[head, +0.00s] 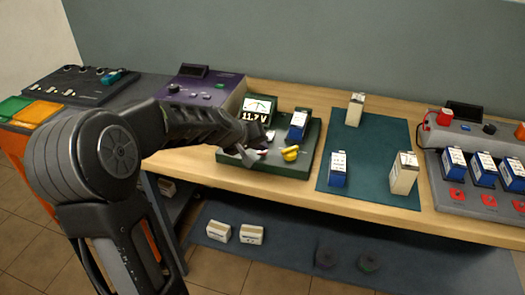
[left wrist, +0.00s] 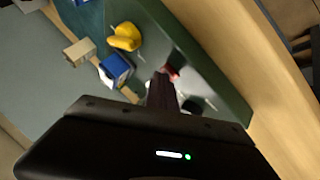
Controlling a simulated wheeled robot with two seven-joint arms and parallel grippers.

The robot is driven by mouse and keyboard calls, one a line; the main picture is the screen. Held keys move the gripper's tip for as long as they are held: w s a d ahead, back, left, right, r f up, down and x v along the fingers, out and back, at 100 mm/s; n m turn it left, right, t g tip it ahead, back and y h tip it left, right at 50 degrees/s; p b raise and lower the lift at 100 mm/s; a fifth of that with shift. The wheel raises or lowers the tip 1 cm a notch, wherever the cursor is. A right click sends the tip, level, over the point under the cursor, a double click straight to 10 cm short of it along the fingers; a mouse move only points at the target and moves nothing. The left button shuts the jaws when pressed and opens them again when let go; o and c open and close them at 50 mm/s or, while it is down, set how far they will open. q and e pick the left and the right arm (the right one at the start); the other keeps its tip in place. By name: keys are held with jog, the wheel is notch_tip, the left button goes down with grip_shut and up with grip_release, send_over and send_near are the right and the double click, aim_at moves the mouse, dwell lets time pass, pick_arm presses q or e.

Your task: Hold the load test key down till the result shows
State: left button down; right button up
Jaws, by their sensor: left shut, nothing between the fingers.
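The dark green battery tester (head: 310,157) stands on the bench, with a blue battery (head: 298,124) on it and a yellow knob (head: 290,153) at its front. Its display (head: 257,110) shows a needle dial and reads 11.7 V. My left gripper (head: 258,155) is shut and empty, its tips low over the tester's left front. A small red part (left wrist: 173,72), seemingly the load test key, shows at the fingertips in the left wrist view, partly hidden by them. I cannot tell whether they press it. The yellow knob (left wrist: 125,37) and battery (left wrist: 116,68) lie beyond. My right gripper is out of view.
A purple instrument (head: 207,88) stands behind my left arm. Right of the tester, a teal mat (head: 370,140) holds a few batteries. A grey charger (head: 470,140) with blue batteries stands farther right. White boxes (head: 235,233) lie on the lower shelf.

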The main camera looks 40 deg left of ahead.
aim_at(260, 154)
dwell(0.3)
pick_arm(q)
jog(key=shift+r+p, duration=0.65)
jog(key=shift+r, duration=0.15)
jog(key=shift+r, duration=0.1)
notch_tip(260, 154, up, 5)
jog(key=p, duration=0.4)
dwell(0.5)
